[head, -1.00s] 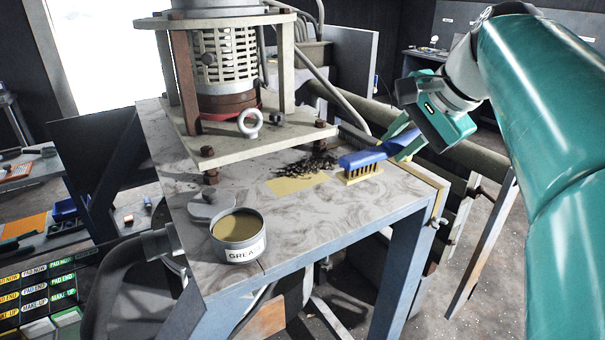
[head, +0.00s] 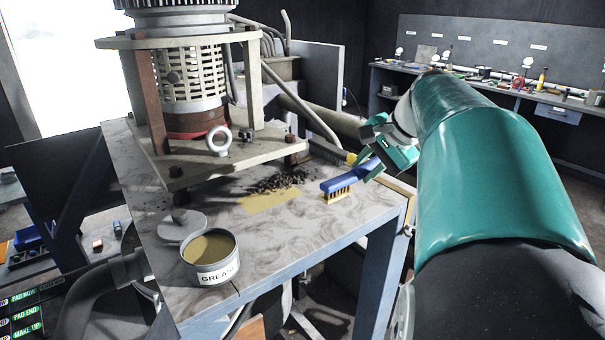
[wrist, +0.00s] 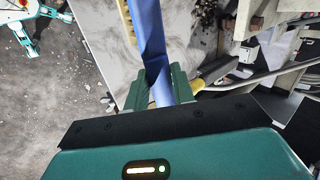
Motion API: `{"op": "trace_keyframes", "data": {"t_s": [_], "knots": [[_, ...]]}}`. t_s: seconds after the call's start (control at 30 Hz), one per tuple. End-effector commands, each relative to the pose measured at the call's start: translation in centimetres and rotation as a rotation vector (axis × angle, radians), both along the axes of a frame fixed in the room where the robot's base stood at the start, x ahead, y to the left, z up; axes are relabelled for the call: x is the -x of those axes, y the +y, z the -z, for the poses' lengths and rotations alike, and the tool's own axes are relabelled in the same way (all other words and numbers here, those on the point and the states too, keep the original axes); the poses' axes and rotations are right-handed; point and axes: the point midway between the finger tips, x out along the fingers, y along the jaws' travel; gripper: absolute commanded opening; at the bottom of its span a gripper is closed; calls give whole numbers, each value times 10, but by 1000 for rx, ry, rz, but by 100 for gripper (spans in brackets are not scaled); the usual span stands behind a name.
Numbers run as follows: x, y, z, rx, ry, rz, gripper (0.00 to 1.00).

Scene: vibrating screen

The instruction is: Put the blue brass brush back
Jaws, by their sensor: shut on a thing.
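The blue brush (head: 345,181) has a blue handle and back with brass-yellow bristles facing down. It is at the right front of the screen's table (head: 300,225), bristles close to the surface; I cannot tell whether they touch. My gripper (head: 372,167) is shut on the handle, coming in from the right. In the wrist view the blue handle (wrist: 148,35) runs up between the two green fingers (wrist: 162,88), with a strip of bristles along its left side.
An open grease tin (head: 210,257) and its lid (head: 181,226) stand at the table's front left. Dark grit (head: 280,180) and a yellow patch (head: 270,200) lie left of the brush. The motor stand (head: 185,100) is behind. A workbench (head: 390,72) with tools and a labelled panel (head: 490,45) stands far back right.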

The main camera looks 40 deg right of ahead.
Motion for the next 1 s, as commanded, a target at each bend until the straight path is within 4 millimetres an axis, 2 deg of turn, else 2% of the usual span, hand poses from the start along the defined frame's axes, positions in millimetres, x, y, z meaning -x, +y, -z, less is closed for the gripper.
{"op": "trace_keyframes", "data": {"t_s": [0.27,0.43,0.83,0.87,0.93,1.0], "knots": [[-11,-14,22,-1,1,4,3],[-10,-13,47,-2,0,2,3],[-10,-13,53,0,-1,1,3],[-10,-13,53,0,0,1,31],[-10,-13,53,0,0,1,44],[-10,-13,53,0,0,1,46]]}}
